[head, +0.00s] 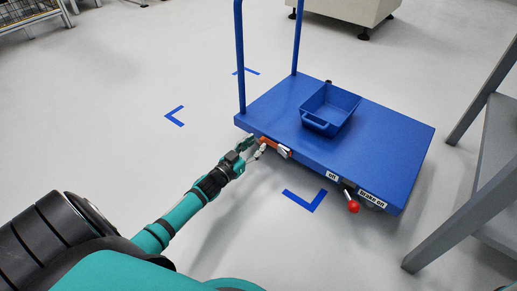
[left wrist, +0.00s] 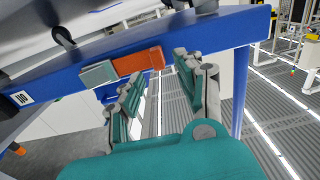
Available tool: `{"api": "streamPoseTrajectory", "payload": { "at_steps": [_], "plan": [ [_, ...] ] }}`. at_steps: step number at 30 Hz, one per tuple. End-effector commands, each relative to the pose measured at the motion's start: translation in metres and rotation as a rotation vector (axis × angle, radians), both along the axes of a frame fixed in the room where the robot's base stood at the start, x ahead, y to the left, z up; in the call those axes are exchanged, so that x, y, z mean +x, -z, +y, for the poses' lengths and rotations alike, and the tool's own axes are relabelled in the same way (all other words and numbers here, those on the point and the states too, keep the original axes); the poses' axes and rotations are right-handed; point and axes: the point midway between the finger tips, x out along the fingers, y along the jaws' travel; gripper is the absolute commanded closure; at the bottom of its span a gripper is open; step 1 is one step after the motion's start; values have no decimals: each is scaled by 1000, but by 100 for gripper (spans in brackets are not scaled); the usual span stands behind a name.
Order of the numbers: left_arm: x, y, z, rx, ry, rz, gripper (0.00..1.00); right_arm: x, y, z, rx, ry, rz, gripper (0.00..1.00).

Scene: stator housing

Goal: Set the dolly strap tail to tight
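The blue dolly (head: 385,135) stands with its near side edge facing me. On that edge is an orange strap tail (head: 268,143) with a pale grey piece (head: 284,152) at its right end. In the left wrist view the orange strap tail (left wrist: 138,62) and grey piece (left wrist: 98,74) lie along the blue edge. My left gripper (head: 254,148) is at the strap's left end, fingers toward the dolly. In the left wrist view the gripper (left wrist: 158,70) is open, with a clear gap between its fingers near the orange end. Contact cannot be told. My right gripper is out of view.
A blue bin (head: 330,107) sits on the deck. The push handle (head: 240,60) rises at the left. A grey table (head: 470,205) stands right. Floor left is clear.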

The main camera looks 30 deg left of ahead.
Motion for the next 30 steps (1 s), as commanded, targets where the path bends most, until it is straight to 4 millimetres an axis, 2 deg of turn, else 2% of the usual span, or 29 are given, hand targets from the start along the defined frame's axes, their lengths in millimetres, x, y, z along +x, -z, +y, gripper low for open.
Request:
{"api": "streamPoseTrajectory", "payload": {
  "at_steps": [1, 6, 15, 17, 24, 30],
  "plan": [
    [7, 3, -1, 2, 1, -2, 63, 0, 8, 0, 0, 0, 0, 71],
    [21, 1, -2, 1, 1, 0, 63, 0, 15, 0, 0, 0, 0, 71],
    [23, 0, -2, 0, 0, 2, 63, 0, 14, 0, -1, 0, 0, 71],
    [23, 0, -2, 0, 0, 1, 69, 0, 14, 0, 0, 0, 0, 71],
    [23, 0, -2, 0, 0, 1, 100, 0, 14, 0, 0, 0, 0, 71],
    [23, 0, -2, 0, 0, 1, 100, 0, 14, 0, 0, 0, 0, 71]
  ]
}}
